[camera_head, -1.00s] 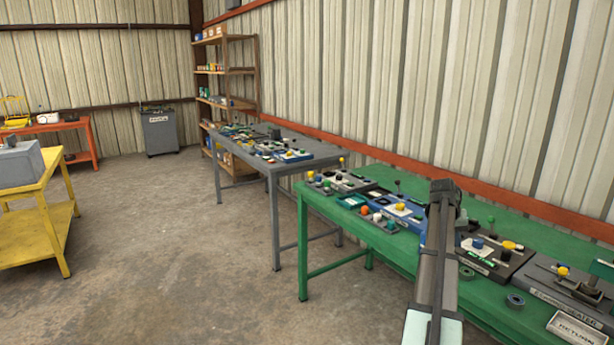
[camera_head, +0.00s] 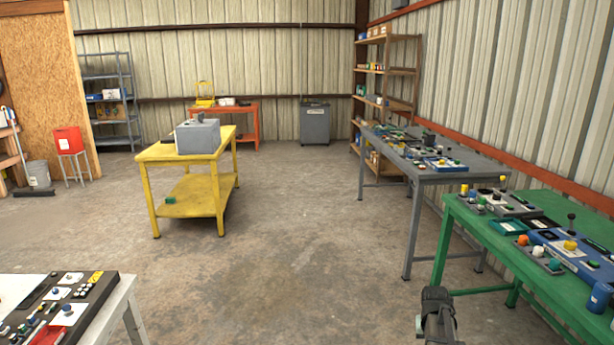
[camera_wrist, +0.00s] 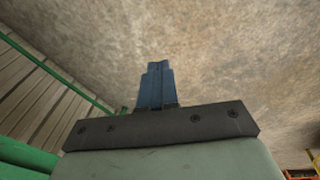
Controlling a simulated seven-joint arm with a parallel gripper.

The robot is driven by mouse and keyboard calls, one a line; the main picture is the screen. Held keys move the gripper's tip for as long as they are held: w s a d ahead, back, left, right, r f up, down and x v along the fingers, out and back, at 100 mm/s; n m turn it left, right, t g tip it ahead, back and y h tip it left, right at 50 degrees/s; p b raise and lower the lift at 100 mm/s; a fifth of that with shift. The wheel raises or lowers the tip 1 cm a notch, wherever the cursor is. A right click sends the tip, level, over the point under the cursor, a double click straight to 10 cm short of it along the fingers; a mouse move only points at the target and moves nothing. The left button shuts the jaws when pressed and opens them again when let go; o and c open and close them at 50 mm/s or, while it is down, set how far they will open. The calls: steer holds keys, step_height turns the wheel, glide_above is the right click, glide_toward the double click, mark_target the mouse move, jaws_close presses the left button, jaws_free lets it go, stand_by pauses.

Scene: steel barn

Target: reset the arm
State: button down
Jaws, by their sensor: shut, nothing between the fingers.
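My gripper shows in the wrist view (camera_wrist: 156,75), its two dark blue fingers shut together with nothing between them. Bare concrete floor lies beyond the fingertips in that view. In the head view, a dark part of my arm shows at the bottom edge, right of the middle, left of the green table (camera_head: 465,222). The fingers cannot be made out in the head view. Green bars of a table frame show at the left of the wrist view.
The green table holds several control panels and a blue can (camera_head: 600,297). A grey table (camera_head: 440,172) stands behind it. A yellow cart (camera_head: 190,160) carries a grey box (camera_head: 198,136). A light table (camera_head: 112,310) with panels is at lower left. The middle floor (camera_head: 290,230) is clear.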

steer(key=s+a+f+n+y, duration=0.1)
steer(key=s+a+f, duration=0.25)
steer(key=a, duration=0.55)
steer(key=s+a+f+n, duration=0.2)
steer(key=s+a+f, duration=0.15)
steer(key=a, duration=0.55)
steer(key=s+a+f+n+y, duration=0.15)
steer(key=a+f, duration=0.25)
steer(key=a, duration=0.5)
steer(key=s+f+g, duration=0.3)
steer(key=s+f, duration=0.7)
steer(key=s, duration=0.5)
steer(key=s+f+g, duration=0.4)
steer(key=s+f, duration=0.6)
steer(key=s, duration=0.5)
steer(key=shift+s+d+h, duration=0.15)
steer(key=shift+d+h, duration=0.05)
steer(key=shift+h, duration=0.15)
